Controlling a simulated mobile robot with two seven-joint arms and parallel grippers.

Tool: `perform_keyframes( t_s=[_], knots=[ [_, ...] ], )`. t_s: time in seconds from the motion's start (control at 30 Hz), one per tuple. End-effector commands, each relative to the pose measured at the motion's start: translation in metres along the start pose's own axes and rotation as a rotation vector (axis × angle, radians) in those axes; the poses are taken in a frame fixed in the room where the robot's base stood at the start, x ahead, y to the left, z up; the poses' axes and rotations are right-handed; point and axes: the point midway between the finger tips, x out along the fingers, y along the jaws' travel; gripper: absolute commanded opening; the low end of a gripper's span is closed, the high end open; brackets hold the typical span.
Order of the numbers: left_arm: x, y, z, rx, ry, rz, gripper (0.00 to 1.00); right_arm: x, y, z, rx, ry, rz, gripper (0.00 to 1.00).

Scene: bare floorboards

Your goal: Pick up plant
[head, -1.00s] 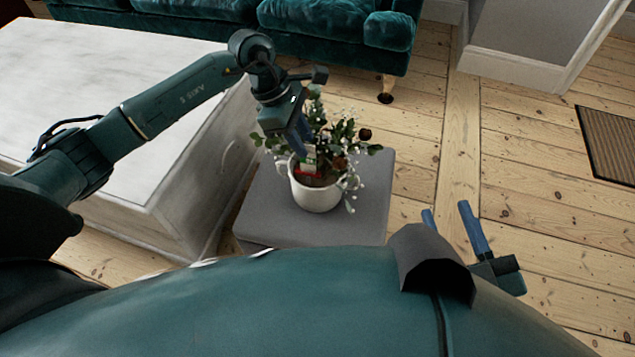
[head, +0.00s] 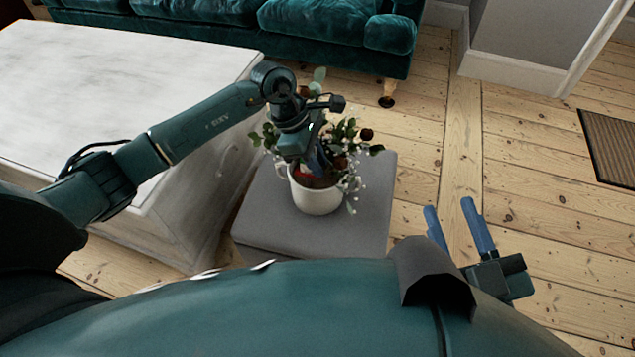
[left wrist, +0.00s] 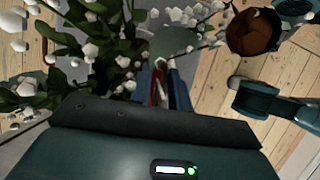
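The plant is a leafy arrangement with white berries and brown cones in a white handled pot (head: 318,201). It stands upright on a grey square stool (head: 262,215). My left gripper (head: 312,164) points down into the foliage above the pot, and leaves partly hide its fingers. In the left wrist view, its blue fingers (left wrist: 160,88) are apart, with a small red and white piece showing between them. Leaves and berries (left wrist: 85,50) crowd the left of that view. Whether the fingers touch the plant is unclear. My right gripper (head: 452,208) is open and empty, right of the stool.
A large whitewashed wooden table (head: 110,75) stands left of the stool, close to it. A green velvet sofa (head: 330,28) is behind. A brown mat (head: 612,140) lies at the far right. The floorboards (head: 540,180) to the right are clear.

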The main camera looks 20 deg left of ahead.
Motion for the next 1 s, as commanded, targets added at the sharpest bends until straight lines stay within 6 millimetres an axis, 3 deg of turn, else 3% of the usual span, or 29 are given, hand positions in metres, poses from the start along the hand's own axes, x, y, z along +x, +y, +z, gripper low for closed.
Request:
perform_keyframes(
  t_s=[0.23,1.0],
  knots=[
    [-0.0003,0.0,-0.0001,0.0,0.0,0.0,0.0,0.0,0.0001,0.0006,-0.003,0.0,0.0,0.36],
    [-0.0004,0.0001,-0.0002,0.0,0.0,0.0,0.0,0.0,0.002,0.0021,-0.007,-0.002,0.003,0.36]
  ],
)
